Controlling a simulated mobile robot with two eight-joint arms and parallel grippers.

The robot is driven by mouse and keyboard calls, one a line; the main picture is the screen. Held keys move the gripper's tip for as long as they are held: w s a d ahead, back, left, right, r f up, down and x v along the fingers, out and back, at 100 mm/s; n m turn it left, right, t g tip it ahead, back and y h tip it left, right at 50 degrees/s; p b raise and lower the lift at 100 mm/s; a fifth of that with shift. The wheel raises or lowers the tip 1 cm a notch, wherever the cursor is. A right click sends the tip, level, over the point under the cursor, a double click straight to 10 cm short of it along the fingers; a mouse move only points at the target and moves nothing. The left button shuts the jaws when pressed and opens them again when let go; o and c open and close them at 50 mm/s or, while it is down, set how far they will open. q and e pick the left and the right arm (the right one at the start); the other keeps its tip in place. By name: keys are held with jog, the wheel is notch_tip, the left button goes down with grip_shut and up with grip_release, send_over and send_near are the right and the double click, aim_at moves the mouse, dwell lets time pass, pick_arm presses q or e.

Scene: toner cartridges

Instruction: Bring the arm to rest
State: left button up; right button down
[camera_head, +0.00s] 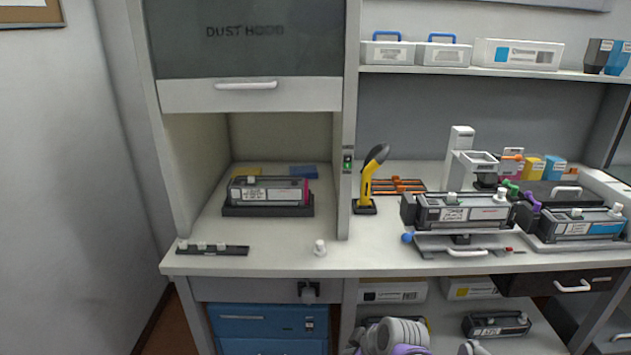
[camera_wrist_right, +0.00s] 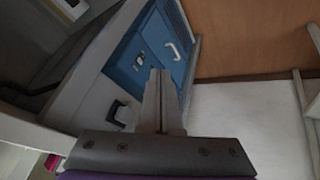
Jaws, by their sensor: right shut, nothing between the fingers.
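My right gripper (camera_wrist_right: 160,74) shows in the right wrist view. Its two fingers are together and hold nothing. Beyond the fingertips is the blue drawer cabinet (camera_wrist_right: 143,54), and the fingers appear apart from it. In the head view only grey and purple arm parts of mine (camera_head: 395,335) show at the bottom edge, low in front of the bench. My right gripper's fingers cannot be made out there. My left gripper shows in neither view.
The white bench (camera_head: 270,262) holds a toner cartridge (camera_head: 268,190) under the raised dust hood, a yellow-black scanner (camera_head: 368,185) and another cartridge (camera_head: 465,213) on a stand. The blue cabinet (camera_head: 268,325) stands below. An open dark drawer (camera_head: 530,284) juts out at right.

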jog(key=s+d+f+m+h, duration=0.1)
jog(key=s+d+m, duration=0.25)
jog(key=s, duration=0.45)
jog(key=s+d+f+m+g+h, duration=0.1)
jog(key=s+d+m, duration=0.25)
jog(key=s, duration=0.55)
jog(key=s+d+f+m+h, duration=0.15)
jog(key=s+m, duration=0.25)
jog(key=s, duration=0.4)
pick_arm(q)
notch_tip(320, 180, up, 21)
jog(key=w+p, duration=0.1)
jog(key=p, duration=1.7)
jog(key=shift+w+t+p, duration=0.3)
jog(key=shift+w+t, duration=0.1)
pick_arm(e)
notch_tip(320, 180, up, 22)
jog(key=d, duration=0.1)
jog(key=shift+w+f+m+t, duration=0.15)
jog(key=shift+w+m+t, duration=0.15)
jog(key=shift+w+t, duration=0.15)
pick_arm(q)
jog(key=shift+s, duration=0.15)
pick_arm(e)
jog(key=shift+s, duration=0.15)
